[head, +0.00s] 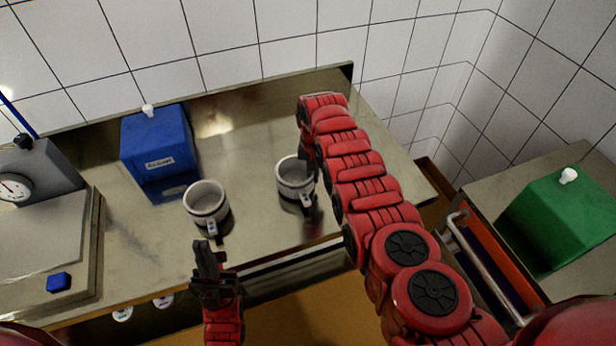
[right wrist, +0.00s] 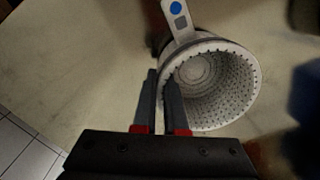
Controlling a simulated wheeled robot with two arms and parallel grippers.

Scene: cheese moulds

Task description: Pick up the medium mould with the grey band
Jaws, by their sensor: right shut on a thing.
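Two white moulds stand on the steel table. The right mould (head: 291,183) has a grey band and a hanging tag. My right gripper (head: 311,175) is at its right side, shut on its wall. In the right wrist view the mould (right wrist: 225,85) shows a perforated inside and a tag (right wrist: 179,15) with a blue dot and a grey square. One finger of the right gripper (right wrist: 163,95) is inside the rim, the other outside. The left mould (head: 205,203) has a dark band. My left gripper (head: 208,262) is in front of it, apart from it; its finger gap is unclear.
A blue container (head: 158,145) stands behind the left mould. A scale with a dial (head: 14,188) is at the far left. A green container (head: 565,215) is on a separate surface at the right. The table (head: 240,135) is clear behind the moulds.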

